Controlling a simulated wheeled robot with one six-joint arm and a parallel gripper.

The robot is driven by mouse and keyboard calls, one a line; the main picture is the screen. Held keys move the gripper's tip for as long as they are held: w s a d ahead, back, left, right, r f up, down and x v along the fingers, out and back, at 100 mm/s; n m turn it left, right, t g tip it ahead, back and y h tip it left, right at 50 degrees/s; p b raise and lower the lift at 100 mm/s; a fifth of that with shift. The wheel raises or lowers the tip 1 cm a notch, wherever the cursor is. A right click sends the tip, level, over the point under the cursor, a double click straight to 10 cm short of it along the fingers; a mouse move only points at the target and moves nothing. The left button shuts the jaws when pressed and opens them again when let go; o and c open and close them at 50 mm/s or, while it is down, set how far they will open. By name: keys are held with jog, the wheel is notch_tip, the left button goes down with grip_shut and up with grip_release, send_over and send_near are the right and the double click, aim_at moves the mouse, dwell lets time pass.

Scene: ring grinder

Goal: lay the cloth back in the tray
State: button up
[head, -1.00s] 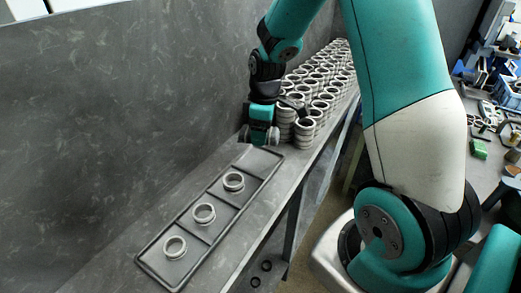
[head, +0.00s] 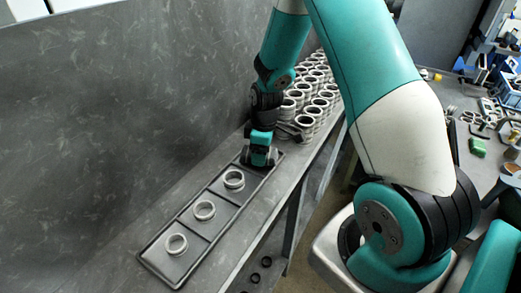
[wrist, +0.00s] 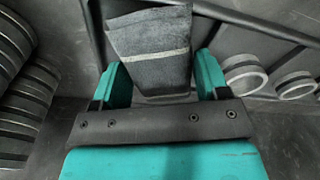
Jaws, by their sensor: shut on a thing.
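My gripper (head: 258,161) is over the far end compartment of the long dark tray (head: 190,229) in the head view. In the wrist view, my gripper (wrist: 158,82) is shut on a folded dark grey cloth (wrist: 150,35) with a pale stripe, which sits between the two teal fingers. The cloth's lower end reaches toward the tray, whose rim (wrist: 255,20) shows behind it. I cannot tell whether the cloth touches the tray floor. In the head view the cloth is hidden by my gripper.
Three metal rings, near (head: 176,244), middle (head: 204,210) and far (head: 234,179), lie in the other tray compartments. Stacks of rings (head: 308,112) stand close behind my gripper on the bench. A grey wall (head: 110,120) runs along the bench's left side.

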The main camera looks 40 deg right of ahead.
jog(key=shift+f, duration=0.4)
jog(key=o, duration=0.9)
notch_tip(320, 180, up, 13)
jog(key=b, duration=0.2)
jog(key=s+a+r+y, duration=0.1)
jog(key=s+a+r, duration=0.2)
jog(key=s+a, duration=0.3)
jog(key=s+a+r+y, duration=0.1)
jog(key=s+a+r, duration=0.25)
jog(key=a, duration=0.55)
jog(key=s+a+r, duration=0.1)
jog(key=s+a, duration=0.3)
jog(key=s, duration=0.2)
jog(key=s+a+r+m+y, duration=0.1)
jog(key=s+a, duration=0.2)
jog(key=s, duration=0.3)
jog(key=shift+s+a+r+g+y, duration=0.25)
jog(key=shift+a+r+g+y, duration=0.05)
jog(key=shift+a+r+g, duration=0.1)
